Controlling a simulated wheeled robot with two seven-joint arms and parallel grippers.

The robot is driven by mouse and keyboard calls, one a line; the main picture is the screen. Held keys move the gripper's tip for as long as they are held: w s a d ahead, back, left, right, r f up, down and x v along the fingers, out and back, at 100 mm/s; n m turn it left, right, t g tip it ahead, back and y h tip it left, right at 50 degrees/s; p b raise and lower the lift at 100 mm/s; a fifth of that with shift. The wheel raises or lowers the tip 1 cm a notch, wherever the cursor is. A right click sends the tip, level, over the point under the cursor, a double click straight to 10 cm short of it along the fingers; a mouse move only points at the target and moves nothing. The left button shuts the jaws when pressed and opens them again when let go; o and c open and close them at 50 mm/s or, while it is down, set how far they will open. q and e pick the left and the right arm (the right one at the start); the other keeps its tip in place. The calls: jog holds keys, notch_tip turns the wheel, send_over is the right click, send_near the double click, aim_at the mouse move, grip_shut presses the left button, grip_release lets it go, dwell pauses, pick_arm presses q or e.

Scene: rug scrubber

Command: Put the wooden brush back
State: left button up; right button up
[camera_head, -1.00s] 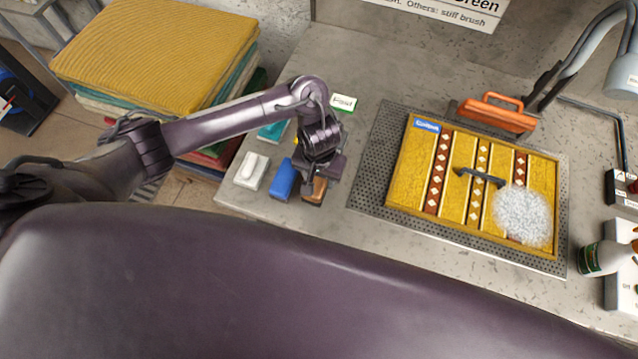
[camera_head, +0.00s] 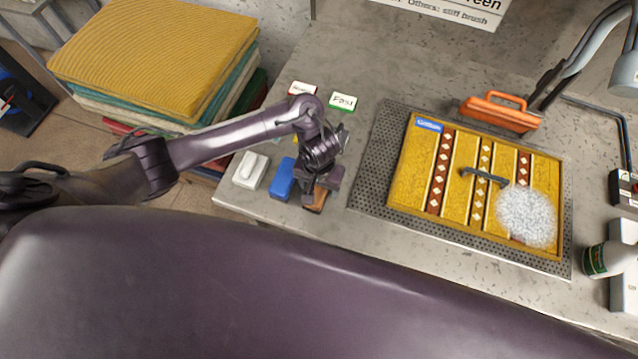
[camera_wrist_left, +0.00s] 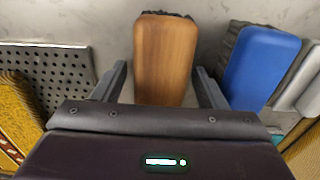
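The wooden brush (camera_wrist_left: 166,60) has a brown wooden back with dark bristles at its far edge. It lies on the grey counter (camera_head: 335,60), and in the head view its end (camera_head: 316,201) shows below my left gripper (camera_head: 322,183). In the left wrist view my left gripper (camera_wrist_left: 160,92) is open, with one finger on each side of the brush. A gap shows between the left finger and the wood; the right finger is close to the wood. The brush's near end is hidden by the gripper body. My right gripper is not in view.
A blue brush (camera_head: 282,179) and a white one (camera_head: 251,170) lie left of the wooden brush. A perforated mat (camera_head: 373,180) with a yellow rug (camera_head: 410,180), foam (camera_head: 527,215) and a dark handle (camera_head: 483,176) lies right. An orange-handled tool (camera_head: 500,111) stands behind.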

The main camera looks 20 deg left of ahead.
pick_arm(q)
jog(key=shift+r, duration=0.6)
notch_tip(320, 180, up, 4)
jog(key=shift+w+p, duration=0.15)
jog(key=shift+p, duration=0.85)
jog(key=shift+r, duration=0.8)
jog(key=shift+r+b, duration=0.3)
jog(key=shift+r, duration=0.1)
notch_tip(320, 180, up, 3)
jog(key=shift+f+p, duration=0.15)
jog(key=shift+p, duration=0.2)
jog(key=shift+r, duration=0.25)
jog(key=shift+r+b, duration=0.3)
jog(key=shift+r, duration=0.45)
